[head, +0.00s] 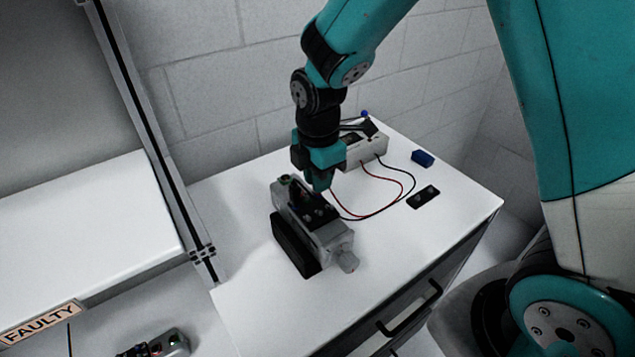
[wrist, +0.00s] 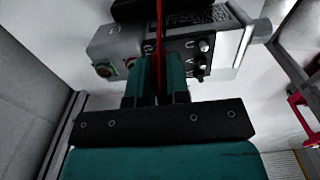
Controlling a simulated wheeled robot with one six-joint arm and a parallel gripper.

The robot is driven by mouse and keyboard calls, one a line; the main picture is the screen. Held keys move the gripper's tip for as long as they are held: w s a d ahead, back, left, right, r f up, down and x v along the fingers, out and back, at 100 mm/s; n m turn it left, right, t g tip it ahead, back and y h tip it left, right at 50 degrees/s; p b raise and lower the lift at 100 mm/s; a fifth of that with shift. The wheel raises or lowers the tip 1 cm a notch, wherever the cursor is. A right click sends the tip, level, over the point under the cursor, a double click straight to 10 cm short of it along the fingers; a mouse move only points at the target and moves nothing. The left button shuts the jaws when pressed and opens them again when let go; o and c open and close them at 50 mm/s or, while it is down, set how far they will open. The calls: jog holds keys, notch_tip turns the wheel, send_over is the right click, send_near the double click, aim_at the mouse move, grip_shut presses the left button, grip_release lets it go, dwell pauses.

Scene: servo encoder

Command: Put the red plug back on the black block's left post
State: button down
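The grey servo motor (head: 325,232) lies on the white cabinet top with the black block (head: 318,212) on its upper side. In the wrist view the black block (wrist: 190,58) shows several small posts, right of my fingers; its left part is partly hidden by them. My gripper (head: 318,186) points down just over the block. In the wrist view my gripper's (wrist: 159,62) fingers are close together, with a red lead (wrist: 159,25) running up between them. The red plug itself is mostly hidden between the fingers. I cannot tell whether it touches a post.
A grey meter box (head: 366,146) stands behind, with red and black leads (head: 395,205) looping over the top. A blue piece (head: 422,158) and a small black piece (head: 423,197) lie to the right. The cabinet's front right is clear. A tray labelled FAULTY (head: 40,322) is at left.

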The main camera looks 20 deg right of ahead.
jog(key=shift+r, duration=0.2)
dwell(0.5)
jog(key=shift+r+p, duration=2.2)
jog(key=shift+r, duration=0.2)
